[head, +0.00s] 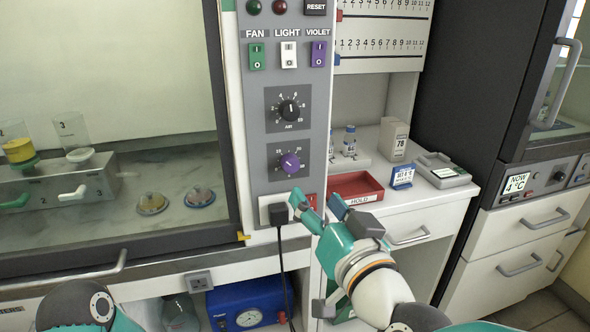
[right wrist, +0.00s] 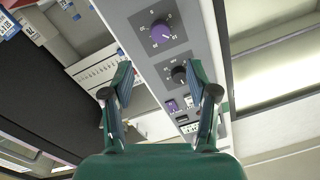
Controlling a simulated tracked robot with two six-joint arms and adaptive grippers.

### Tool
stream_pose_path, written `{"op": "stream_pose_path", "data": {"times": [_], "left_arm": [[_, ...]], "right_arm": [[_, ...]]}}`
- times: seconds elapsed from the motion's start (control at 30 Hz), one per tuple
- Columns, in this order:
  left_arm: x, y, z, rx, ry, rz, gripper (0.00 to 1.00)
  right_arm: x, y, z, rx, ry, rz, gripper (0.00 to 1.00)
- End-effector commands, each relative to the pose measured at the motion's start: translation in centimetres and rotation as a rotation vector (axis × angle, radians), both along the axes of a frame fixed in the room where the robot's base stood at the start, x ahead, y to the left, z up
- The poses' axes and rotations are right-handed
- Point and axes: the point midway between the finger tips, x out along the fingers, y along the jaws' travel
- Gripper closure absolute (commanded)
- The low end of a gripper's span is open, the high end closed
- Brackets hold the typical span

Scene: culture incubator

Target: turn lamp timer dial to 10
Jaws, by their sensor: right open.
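The purple dial (head: 290,163) is on the lower part of the grey control panel, below a black dial (head: 288,110). It is the same colour as the VIOLET switch (head: 318,54). Its scale has small numbers, and I cannot read its exact setting. My right gripper (head: 319,203) is open and empty, below and slightly right of the purple dial, apart from it. In the right wrist view, the purple dial (right wrist: 161,31) and black dial (right wrist: 179,73) show beyond and between the open fingers (right wrist: 160,75). Only a part of my left arm shows at lower left; its gripper is out of frame.
A black plug with a cord (head: 280,214) sits in a socket below the dial, close left of my right gripper. A red tray (head: 356,187) marked HOLD stands on the counter to the right. The glass-fronted cabinet (head: 236,120) borders the panel on the left.

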Motion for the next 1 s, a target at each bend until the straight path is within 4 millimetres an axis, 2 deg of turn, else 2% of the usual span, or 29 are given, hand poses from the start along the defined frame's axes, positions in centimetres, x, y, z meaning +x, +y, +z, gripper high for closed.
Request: {"op": "stream_pose_path", "data": {"times": [0.03, 0.3, 0.5, 0.7, 0.97, 1.0], "left_arm": [[0.0, 0.0, -0.1, 0.0, 0.0, 0.0, 1.0], [0.0, 0.0, 0.1, 0.0, 0.0, 0.0, 1.0], [0.0, 0.0, 0.3, 0.0, 0.0, 0.0, 1.0], [0.0, 0.0, 0.4, 0.0, 0.0, 0.0, 1.0], [0.0, 0.0, 0.4, 0.0, 0.0, 0.0, 1.0], [0.0, 0.0, 0.4, 0.0, 0.0, 0.0, 1.0]], "right_arm": [[1.2, 0.5, -0.2, -0.001, 0.004, -0.002, 0.41], [6.6, 2.5, 0.0, 0.001, 0.002, -0.001, 0.41], [9.2, 3.6, 0.0, 0.001, 0.002, -0.001, 0.41], [10.2, 4.0, 0.0, 0.002, 0.001, 0.0, 0.41], [10.3, 4.0, 0.0, 0.002, 0.001, 0.0, 0.41], [10.3, 4.0, 0.0, 0.002, 0.001, 0.0, 0.48]]}}
